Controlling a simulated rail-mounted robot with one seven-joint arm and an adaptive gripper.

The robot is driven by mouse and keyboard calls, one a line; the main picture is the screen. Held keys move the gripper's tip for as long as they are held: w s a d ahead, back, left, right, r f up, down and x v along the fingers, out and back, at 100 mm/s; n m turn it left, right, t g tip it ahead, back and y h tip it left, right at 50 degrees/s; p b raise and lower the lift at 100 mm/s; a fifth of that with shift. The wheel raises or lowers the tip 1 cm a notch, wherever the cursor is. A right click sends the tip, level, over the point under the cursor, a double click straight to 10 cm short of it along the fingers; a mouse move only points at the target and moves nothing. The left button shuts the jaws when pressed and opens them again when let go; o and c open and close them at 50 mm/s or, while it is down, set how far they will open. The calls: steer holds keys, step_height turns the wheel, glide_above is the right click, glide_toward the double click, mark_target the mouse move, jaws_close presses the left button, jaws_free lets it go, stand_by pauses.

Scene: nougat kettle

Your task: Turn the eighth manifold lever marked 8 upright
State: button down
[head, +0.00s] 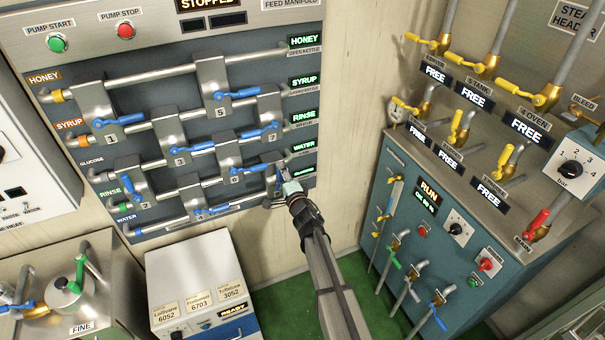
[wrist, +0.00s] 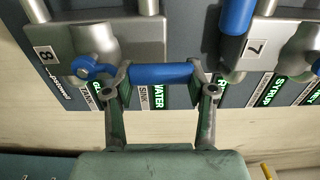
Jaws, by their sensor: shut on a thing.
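The lever marked 8 has a blue handle (wrist: 162,73) that lies level across the wrist view. Its blue pivot (wrist: 85,67) is at the left, beside the grey valve body with the plate 8 (wrist: 45,53). My gripper (wrist: 163,78) is shut on this handle, with one finger at each end of its visible part. The handle points along the panel toward the WATER label, at about a right angle to the neighbouring blue lever. In the head view my gripper (head: 284,184) is at the panel's lower right, largely covering this lever.
The neighbouring blue lever (wrist: 236,20) by plate 7 (wrist: 255,47) is close to my right finger. Other blue levers, such as lever 5 (head: 238,94), sit on the feed manifold. A white box (head: 200,280) stands below, and a teal cabinet (head: 420,210) is to the right.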

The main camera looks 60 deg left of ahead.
steer(key=shift+w+a+r, duration=0.1)
stand_by(0.4)
steer(key=shift+c, duration=1.8)
jaws_free()
steer(key=d, duration=1.2)
